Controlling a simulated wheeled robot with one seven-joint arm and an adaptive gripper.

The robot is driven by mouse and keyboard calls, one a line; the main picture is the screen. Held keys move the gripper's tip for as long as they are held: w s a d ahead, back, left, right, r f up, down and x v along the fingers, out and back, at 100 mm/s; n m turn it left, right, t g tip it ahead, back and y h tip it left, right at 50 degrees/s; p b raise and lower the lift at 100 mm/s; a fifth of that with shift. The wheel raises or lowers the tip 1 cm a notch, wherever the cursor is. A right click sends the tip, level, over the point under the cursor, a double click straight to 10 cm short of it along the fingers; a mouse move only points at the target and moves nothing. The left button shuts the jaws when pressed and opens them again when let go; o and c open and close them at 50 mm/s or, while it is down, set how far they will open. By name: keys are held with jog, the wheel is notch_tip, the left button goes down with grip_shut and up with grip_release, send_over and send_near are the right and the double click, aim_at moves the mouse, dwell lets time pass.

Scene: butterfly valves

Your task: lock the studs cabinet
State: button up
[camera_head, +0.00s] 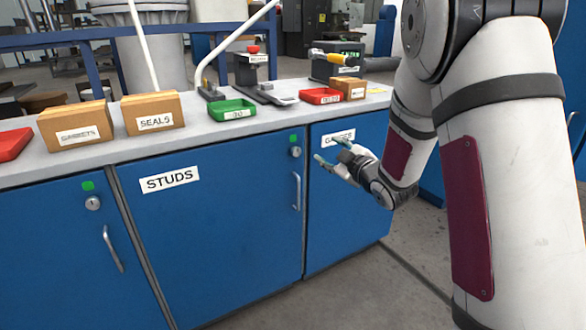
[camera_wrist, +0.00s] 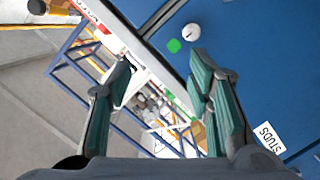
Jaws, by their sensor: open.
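The blue studs cabinet (camera_head: 215,235) stands under the worktop, with a white STUDS label (camera_head: 169,179) at its upper left. Its door looks shut. A round silver lock (camera_head: 295,152) sits at its upper right under a green marker (camera_head: 293,138), above a vertical handle (camera_head: 296,191). My gripper (camera_head: 328,153) is open and empty, a little right of the lock in the picture and apart from it. In the wrist view, the lock (camera_wrist: 191,31) and green marker (camera_wrist: 174,45) lie beyond the right fingertips of my gripper (camera_wrist: 161,68).
The gauges cabinet (camera_head: 340,225) is on the right, its label partly hidden by my gripper. Another blue cabinet (camera_head: 65,265) with a lock and handle is on the left. The worktop (camera_head: 200,138) holds boxes, a green tray (camera_head: 232,110) and red trays. The floor in front is clear.

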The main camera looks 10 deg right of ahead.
aim_at(297, 153)
notch_tip(297, 153, down, 7)
jog(key=a+n+y+b, duration=0.2)
jog(key=n+y+b, duration=0.1)
jog(key=shift+m+t, duration=0.3)
jog(key=shift+t, duration=0.1)
jog(key=x, duration=0.4)
jog(key=b+x, duration=0.1)
jog(key=x, duration=0.4)
jog(key=b+x, duration=0.1)
jog(key=x, duration=0.4)
jog(key=shift+w+d+r, duration=0.1)
jog(key=shift+w+d, duration=0.2)
jog(key=shift+d, duration=0.05)
grip_shut()
